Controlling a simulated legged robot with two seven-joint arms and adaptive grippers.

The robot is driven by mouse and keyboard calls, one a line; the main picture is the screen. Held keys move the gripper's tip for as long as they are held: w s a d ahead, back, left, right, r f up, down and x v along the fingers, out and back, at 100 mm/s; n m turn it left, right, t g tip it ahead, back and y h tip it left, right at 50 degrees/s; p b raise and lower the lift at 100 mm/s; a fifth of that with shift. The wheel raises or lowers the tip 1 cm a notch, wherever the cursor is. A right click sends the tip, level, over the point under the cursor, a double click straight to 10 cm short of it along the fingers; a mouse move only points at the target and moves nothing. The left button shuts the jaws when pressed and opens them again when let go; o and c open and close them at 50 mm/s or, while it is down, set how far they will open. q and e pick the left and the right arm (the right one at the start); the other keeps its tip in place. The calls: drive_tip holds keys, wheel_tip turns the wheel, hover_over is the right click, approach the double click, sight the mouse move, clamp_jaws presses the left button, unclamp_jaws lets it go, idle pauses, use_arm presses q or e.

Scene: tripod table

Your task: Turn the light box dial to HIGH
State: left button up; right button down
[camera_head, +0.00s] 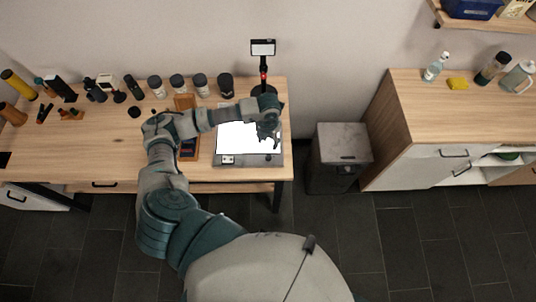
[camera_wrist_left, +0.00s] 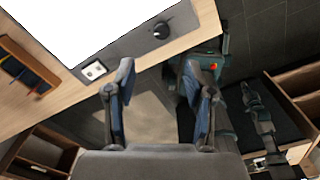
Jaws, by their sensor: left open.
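The light box (camera_head: 249,160) lies on the wooden table, its white panel lit and its grey front strip facing me. The black dial (camera_wrist_left: 161,30) sits on that strip in the left wrist view; its setting is too small to read. In the head view the dial (camera_head: 268,158) is a small dark spot near the strip's right end. My left gripper (camera_head: 270,137) is above the right part of the light box. In the wrist view the left gripper (camera_wrist_left: 160,82) has its fingers apart, nothing between them, and the dial appears beyond the fingertips, apart from them.
A small screen on a stand (camera_head: 263,48) rises behind the light box. A wooden tray (camera_head: 190,148) lies left of the light box. A grey bin (camera_head: 342,145) stands right of the table, before a wooden cabinet (camera_head: 425,125).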

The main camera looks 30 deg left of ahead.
sight(268, 156)
use_arm(q)
wheel_tip(268, 156, down, 12)
drive_tip(key=shift+f+p, duration=0.2)
drive_tip(key=shift+p, duration=0.25)
drive_tip(key=shift+d, duration=0.1)
clamp_jaws()
